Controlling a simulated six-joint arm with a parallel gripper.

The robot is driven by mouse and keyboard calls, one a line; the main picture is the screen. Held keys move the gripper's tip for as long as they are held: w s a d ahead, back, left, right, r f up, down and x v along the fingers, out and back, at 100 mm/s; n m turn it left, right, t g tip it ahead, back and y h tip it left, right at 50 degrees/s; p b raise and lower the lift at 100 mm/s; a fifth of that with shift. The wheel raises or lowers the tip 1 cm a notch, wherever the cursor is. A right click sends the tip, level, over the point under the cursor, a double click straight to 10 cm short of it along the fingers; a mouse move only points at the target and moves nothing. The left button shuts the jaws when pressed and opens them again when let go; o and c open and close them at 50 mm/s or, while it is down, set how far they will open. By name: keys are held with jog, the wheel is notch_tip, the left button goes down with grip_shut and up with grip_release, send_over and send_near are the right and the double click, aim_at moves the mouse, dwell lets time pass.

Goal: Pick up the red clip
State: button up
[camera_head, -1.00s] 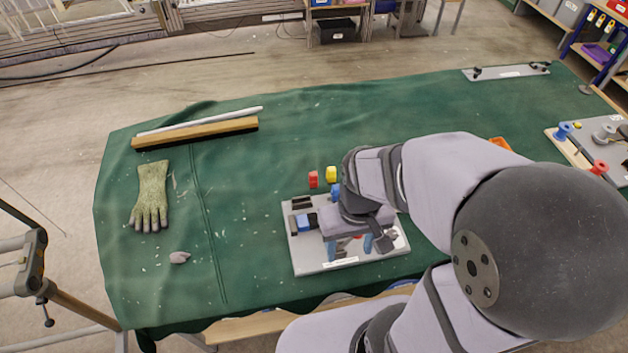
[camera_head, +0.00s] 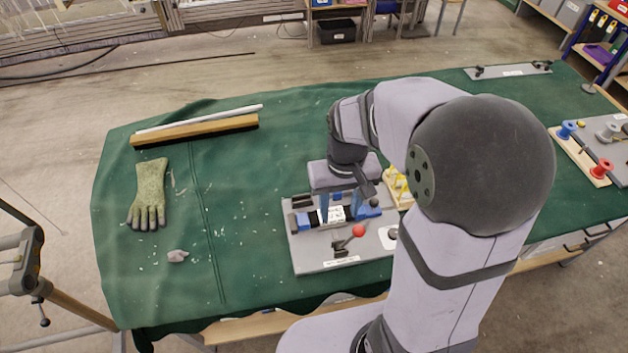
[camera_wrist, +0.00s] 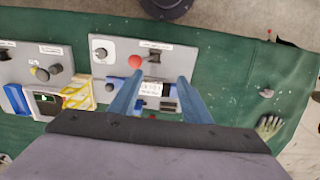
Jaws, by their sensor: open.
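The red clip cannot be made out now; in the head view my gripper and wrist cover the cloth behind the fixture plate where it lay. My gripper (camera_head: 341,212) is open, with its two blue fingers pointing down over the rear part of the grey fixture plate (camera_head: 312,262). In the wrist view my gripper (camera_wrist: 159,80) has its fingers apart, with nothing seen held between them. The fixture plate also shows there (camera_wrist: 108,68), with blue blocks and a white label between the fingers.
A red-knobbed lever (camera_head: 358,231) stands up from the fixture plate. A rack with yellow parts (camera_head: 397,185) stands right of the gripper. A spool board (camera_head: 592,160) is at far right. A glove (camera_head: 150,192) and bars (camera_head: 195,130) lie left; the green cloth between is clear.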

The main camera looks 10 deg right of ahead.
jog(key=shift+m, duration=0.4)
jog(key=w+f+b, duration=0.2)
jog(key=w+f, duration=0.1)
jog(key=w, duration=0.5)
jog(key=w+f+b, duration=0.3)
jog(key=w+f, duration=0.1)
jog(key=w, duration=0.5)
jog(key=w+f+b, duration=0.2)
jog(key=w+f, duration=0.2)
jog(key=w, duration=0.4)
jog(key=shift+w+f+b, duration=0.2)
jog(key=shift+f+b, duration=0.05)
jog(key=shift+b, duration=0.15)
jog(key=shift+w+f, duration=0.3)
jog(key=shift+w, duration=0.1)
jog(key=shift+s+f+p, duration=0.1)
jog(key=shift+f+p, duration=1.4)
jog(key=shift+f, duration=2.2)
grip_shut()
